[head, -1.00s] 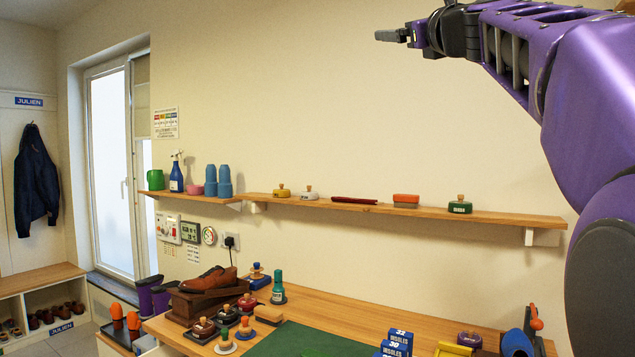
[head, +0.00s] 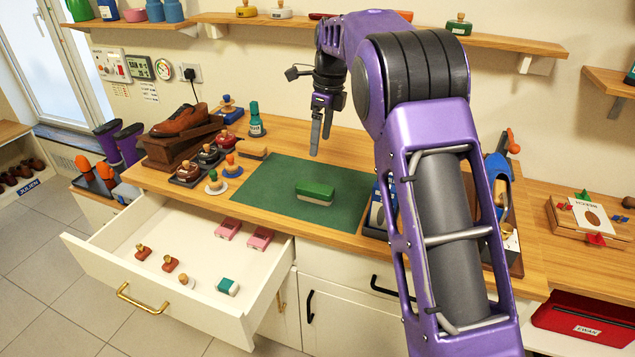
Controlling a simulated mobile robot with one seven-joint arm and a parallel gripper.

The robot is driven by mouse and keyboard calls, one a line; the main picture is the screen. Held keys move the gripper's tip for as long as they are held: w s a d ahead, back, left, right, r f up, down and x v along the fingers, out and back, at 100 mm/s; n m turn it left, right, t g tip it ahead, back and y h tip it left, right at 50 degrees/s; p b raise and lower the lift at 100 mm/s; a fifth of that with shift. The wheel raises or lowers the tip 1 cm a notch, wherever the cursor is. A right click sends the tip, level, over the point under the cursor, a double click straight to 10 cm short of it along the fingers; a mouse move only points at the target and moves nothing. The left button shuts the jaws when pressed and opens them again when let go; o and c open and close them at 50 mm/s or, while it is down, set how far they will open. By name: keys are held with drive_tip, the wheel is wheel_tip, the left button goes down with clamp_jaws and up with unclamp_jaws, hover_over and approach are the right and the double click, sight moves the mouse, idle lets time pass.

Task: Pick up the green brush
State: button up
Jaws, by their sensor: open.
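A green brush (head: 316,190) with a pale underside lies on the dark green mat (head: 262,190) on the wooden workbench. My gripper (head: 320,145) hangs above the back part of the mat, fingers pointing down, open and empty. It is above and behind the brush, apart from it. A green-topped block with a knob (head: 459,26) stands on the wall shelf. A small green and white block (head: 228,287) lies in the open drawer.
The white drawer (head: 90,262) is pulled out in front of the bench and holds several small items. A brown shoe on a wooden stand (head: 180,122) and several knobbed pots stand left of the mat. Blue boxes (head: 378,205) stand at its right, partly behind my arm.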

drive_tip(key=b, duration=0.1)
hover_over(315, 187)
drive_tip(key=f, duration=1.1)
drive_tip(key=shift+s+d, duration=0.1)
drive_tip(key=shift+s, duration=0.3)
drive_tip(key=shift+w+f+b, duration=0.25)
drive_tip(key=shift+f, duration=1.1)
drive_tip(key=shift+w+f+b, duration=0.2)
drive_tip(key=shift+f, duration=1.1)
clamp_jaws()
